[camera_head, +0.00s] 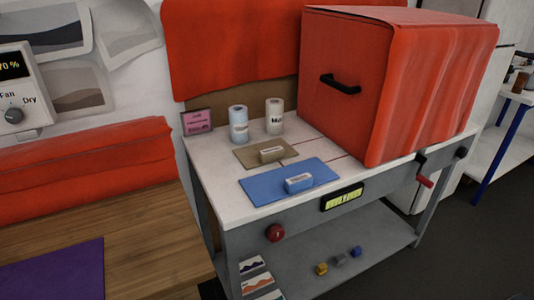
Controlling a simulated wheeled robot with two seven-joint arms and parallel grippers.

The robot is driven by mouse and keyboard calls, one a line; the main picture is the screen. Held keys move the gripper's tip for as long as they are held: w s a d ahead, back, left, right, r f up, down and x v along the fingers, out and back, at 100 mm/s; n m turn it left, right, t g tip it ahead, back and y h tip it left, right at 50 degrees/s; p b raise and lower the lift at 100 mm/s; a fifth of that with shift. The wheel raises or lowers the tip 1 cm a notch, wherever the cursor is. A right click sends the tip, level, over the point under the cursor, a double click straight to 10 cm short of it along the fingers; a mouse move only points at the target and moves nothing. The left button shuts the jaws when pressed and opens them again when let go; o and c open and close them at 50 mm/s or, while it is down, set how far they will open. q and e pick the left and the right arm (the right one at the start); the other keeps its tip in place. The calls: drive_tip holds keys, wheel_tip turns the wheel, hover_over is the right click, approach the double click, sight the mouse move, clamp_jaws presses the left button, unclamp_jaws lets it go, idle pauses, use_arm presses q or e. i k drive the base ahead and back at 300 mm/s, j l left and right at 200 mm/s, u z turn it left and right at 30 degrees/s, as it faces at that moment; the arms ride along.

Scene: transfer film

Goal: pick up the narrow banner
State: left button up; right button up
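I cannot tell for certain which thing is the narrow banner. Two flat sheets lie on the white-topped workbench (221,207): a smaller tan sheet (249,157) with a small tan labelled block (271,154) on it, and a larger blue sheet (262,187) with a small blue labelled block (298,183) on it. A purple sheet (60,272) lies on the wooden table at the lower left, cut off by the picture edge. Neither of my grippers shows in the head view.
A light-blue roll (238,125) and a cream roll (274,117) stand upright behind the sheets, beside a pink card (197,121). A large red box (345,85) with a black handle fills the bench's right side. The wooden table (150,235) is partly bare.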

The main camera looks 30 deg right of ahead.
sight(257, 155)
drive_tip(key=z, duration=1.6)
drive_tip(key=i+l, duration=0.1)
drive_tip(key=i, duration=0.35)
